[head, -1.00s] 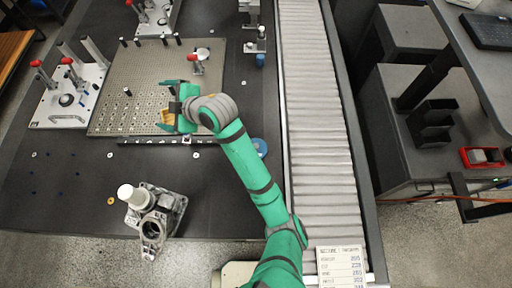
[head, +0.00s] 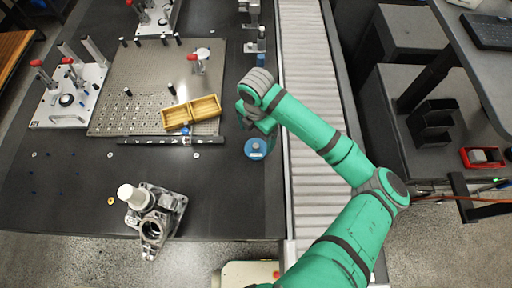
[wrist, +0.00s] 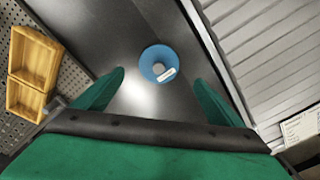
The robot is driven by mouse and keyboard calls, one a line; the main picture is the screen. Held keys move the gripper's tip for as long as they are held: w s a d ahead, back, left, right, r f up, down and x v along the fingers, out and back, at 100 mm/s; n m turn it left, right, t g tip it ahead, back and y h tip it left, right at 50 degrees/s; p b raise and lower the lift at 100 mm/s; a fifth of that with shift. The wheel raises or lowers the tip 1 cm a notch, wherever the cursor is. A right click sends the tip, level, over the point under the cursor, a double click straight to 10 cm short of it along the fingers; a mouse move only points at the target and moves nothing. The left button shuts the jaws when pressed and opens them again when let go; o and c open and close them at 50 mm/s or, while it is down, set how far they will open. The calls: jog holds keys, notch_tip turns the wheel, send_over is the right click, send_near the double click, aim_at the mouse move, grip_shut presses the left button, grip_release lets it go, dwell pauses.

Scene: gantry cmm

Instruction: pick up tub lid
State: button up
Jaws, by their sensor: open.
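The tub lid appears to be the round blue disc (head: 255,149) lying on the dark table beside the conveyor. It has a paler centre and a small white label, seen in the wrist view (wrist: 159,63). My gripper (wrist: 152,82) is open and empty, with its two green fingers apart on either side of the disc in the picture. The disc lies beyond the fingertips and is not held. In the head view my gripper (head: 254,120) is just above the disc in the picture, and its fingers are partly hidden by my wrist.
A yellow two-compartment box (head: 191,112) lies at the front right of the perforated plate (head: 135,85). The roller conveyor (head: 306,70) runs along the right of the disc. A metal casting with a white knob (head: 154,214) stands at the front left. The table around the disc is clear.

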aim_at(256, 146)
notch_tip(256, 146, down, 8)
jog(key=shift+a+f, duration=0.1)
jog(key=shift+f, duration=0.2)
jog(key=c, duration=1.1)
